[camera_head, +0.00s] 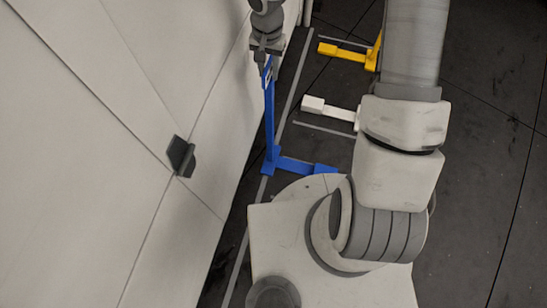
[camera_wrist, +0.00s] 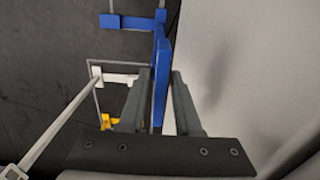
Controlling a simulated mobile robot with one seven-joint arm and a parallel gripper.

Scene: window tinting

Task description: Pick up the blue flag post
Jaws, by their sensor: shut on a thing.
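The blue flag post (camera_head: 269,125) stands upright close to the pale wall in the head view, with its blue foot (camera_head: 305,165) reaching right along the floor. My gripper (camera_head: 267,68) is at the top of the post and shut on it. In the wrist view my gripper (camera_wrist: 162,80) has its two dark fingers on either side of the blue flag post (camera_wrist: 163,50). The post runs up between them, and its foot shows at the top of that view. I cannot tell whether the foot touches the floor.
A white post (camera_head: 330,108) and a yellow post (camera_head: 350,53) stand to the right, partly behind my arm. The pale wall (camera_head: 100,130) with a dark bracket (camera_head: 181,156) borders the left. Grey lines mark the dark floor (camera_head: 500,150), which is clear at far right.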

